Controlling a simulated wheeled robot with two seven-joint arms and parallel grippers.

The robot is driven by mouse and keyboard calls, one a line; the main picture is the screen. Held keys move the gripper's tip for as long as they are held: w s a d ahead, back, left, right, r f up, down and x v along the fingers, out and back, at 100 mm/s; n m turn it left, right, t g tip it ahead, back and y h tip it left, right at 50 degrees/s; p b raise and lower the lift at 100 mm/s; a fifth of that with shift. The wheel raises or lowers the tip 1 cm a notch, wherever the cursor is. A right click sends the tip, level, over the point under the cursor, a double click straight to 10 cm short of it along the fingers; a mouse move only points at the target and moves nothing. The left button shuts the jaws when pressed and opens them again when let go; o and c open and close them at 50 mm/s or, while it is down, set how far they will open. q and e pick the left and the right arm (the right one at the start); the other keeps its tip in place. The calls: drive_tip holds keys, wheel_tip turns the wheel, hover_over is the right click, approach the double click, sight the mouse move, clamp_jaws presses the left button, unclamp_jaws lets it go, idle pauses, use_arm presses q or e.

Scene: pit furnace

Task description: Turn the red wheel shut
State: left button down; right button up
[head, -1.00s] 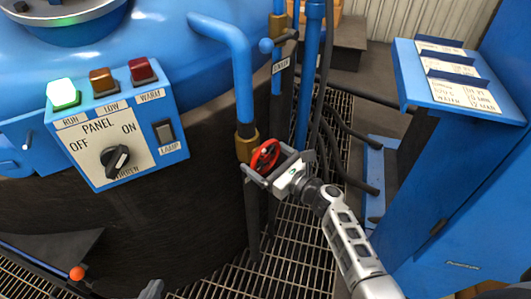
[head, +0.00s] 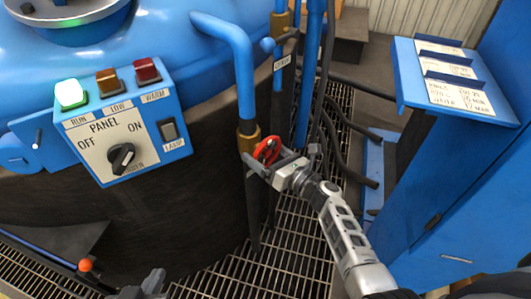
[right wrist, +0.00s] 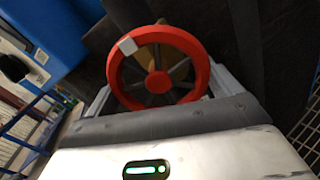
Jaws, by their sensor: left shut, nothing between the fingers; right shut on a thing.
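The red wheel (head: 267,148) is a small spoked handwheel on a brass valve (head: 249,138) at the foot of a blue pipe. My right gripper (head: 262,163) is shut on the red wheel, reaching in from the lower right. In the right wrist view the wheel (right wrist: 158,82) faces the camera, with a finger along each side of its rim. A pale mark sits on the rim at its upper left. My left gripper (head: 153,283) is only partly in view at the bottom edge, shut and empty, well away from the wheel.
A control panel (head: 122,135) with a lit green lamp (head: 71,92) and a black knob (head: 122,157) is on the blue vessel at left. A blue stand with labels (head: 455,85) rises at right. Pipes and dark hoses stand behind the wheel, above floor grating (head: 300,240).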

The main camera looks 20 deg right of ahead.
drive_tip(key=shift+f, duration=0.1)
drive_tip(key=o, duration=0.7)
drive_tip(key=shift+s, duration=0.1)
drive_tip(key=v, duration=1.6)
